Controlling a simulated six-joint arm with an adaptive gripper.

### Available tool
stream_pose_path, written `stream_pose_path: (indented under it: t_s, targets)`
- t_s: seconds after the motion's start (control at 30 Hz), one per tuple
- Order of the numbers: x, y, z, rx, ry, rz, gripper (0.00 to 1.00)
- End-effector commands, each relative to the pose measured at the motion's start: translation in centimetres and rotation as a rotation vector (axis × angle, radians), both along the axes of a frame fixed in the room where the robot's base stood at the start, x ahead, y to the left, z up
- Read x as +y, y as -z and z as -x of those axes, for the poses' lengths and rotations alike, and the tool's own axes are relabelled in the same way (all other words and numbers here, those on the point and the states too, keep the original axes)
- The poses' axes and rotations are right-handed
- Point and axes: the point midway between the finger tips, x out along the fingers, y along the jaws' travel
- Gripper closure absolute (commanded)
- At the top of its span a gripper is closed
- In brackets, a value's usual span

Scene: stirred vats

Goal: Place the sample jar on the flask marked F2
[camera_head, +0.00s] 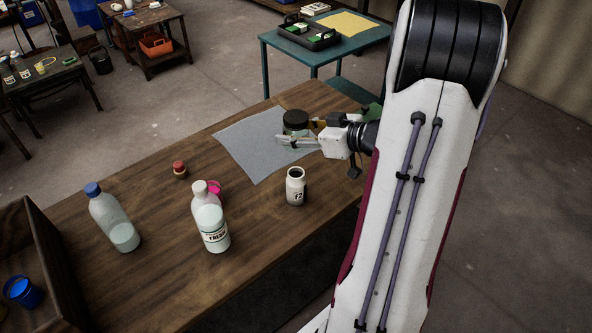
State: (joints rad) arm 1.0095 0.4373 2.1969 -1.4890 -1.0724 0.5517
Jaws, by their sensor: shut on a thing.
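The sample jar (295,121), clear glass with a black lid, is at the right side of the grey cloth. My gripper (296,135) reaches in from the right and is shut on the jar, its fingers around the glass body below the lid. I cannot tell whether the jar's base touches the cloth.
The grey cloth (245,150) lies on the wooden table (150,235). A wooden crate (48,250) is at far left.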

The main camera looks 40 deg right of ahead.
Motion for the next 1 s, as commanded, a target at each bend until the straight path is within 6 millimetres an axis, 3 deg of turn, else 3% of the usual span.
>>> stream_pose_path:
  t_s: [0.6, 1.0]
  targets:
    - [0.0, 5.4, 0.0, 0.001, 0.0, -0.002, 0.78]
    - [0.0, 5.8, 0.0, 0.0, 0.0, 0.0, 0.78]
